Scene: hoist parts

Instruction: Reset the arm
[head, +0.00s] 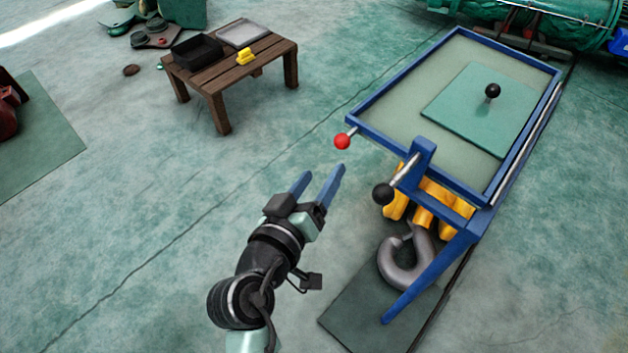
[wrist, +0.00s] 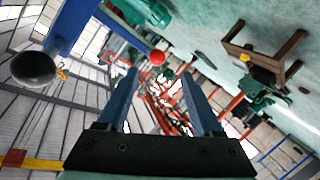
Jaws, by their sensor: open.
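My gripper (head: 320,180) is open, with two blue fingers apart and nothing between them. In the head view it is in the lower middle, over the floor, to the left of the blue-framed table (head: 362,101). In the wrist view the two fingers of my gripper (wrist: 160,90) reach forward with a clear gap. My arm shows bent below the gripper in the head view.
The table bears a green plate (head: 465,110) with a black knob (head: 492,91). A red ball knob (head: 342,141) and a black ball knob (head: 383,194) stick out towards my gripper. A grey hook (head: 395,265) is below. A wooden table (head: 222,92) stands upper left. Floor between is clear.

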